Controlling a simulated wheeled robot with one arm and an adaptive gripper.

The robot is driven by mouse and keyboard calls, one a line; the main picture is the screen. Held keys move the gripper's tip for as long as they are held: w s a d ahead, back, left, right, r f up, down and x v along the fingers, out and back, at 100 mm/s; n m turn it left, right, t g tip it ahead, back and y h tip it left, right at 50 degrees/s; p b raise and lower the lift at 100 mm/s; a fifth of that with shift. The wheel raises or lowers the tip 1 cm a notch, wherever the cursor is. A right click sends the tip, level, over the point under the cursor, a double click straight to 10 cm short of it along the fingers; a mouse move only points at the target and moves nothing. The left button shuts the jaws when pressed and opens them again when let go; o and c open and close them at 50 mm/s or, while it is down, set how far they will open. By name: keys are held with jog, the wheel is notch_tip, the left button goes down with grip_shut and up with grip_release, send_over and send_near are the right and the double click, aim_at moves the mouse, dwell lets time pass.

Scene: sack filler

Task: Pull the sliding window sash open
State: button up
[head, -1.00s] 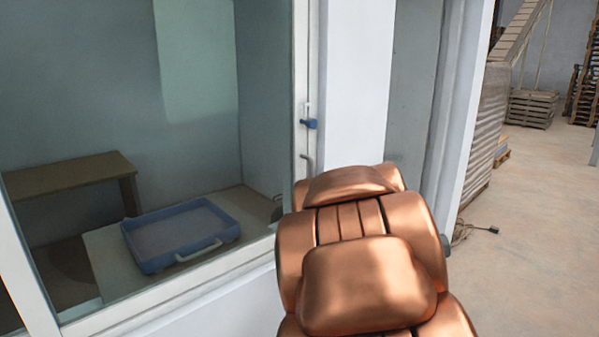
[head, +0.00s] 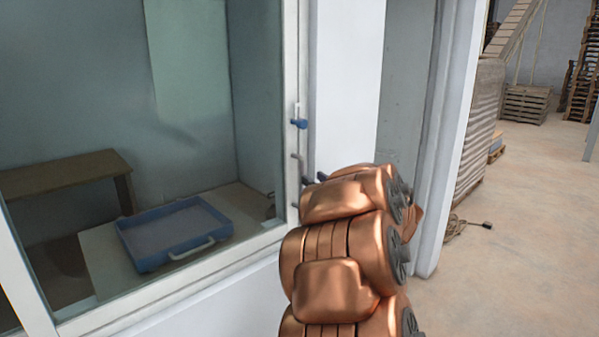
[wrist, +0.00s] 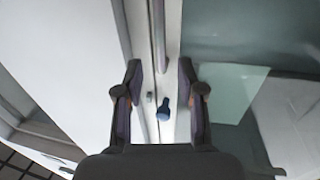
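The window sash (head: 292,62) has a pale frame around a large glass pane and stands upright at the left in the head view. A blue latch (head: 299,123) is on its right stile, with a grey bar handle (head: 298,168) below it. In the wrist view, my gripper (wrist: 161,76) is open and empty, its two dark fingers apart over the stile. The blue latch (wrist: 163,109) shows between the fingers, and a grey bar extends above. In the head view, my copper arm hides most of the gripper, with dark fingertips beside the handle.
Behind the glass are a blue tray (head: 176,232) with a pale handle and a brown bench (head: 65,174). A white wall post (head: 345,80) stands right of the sash. Open floor (head: 520,230) lies at the right, with a cable (head: 465,225) on it and pallets (head: 526,104) farther back.

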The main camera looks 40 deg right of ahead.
aim_at(303, 172)
jog(key=shift+p+x, duration=0.7)
jog(key=shift+x, duration=2.85)
grip_shut()
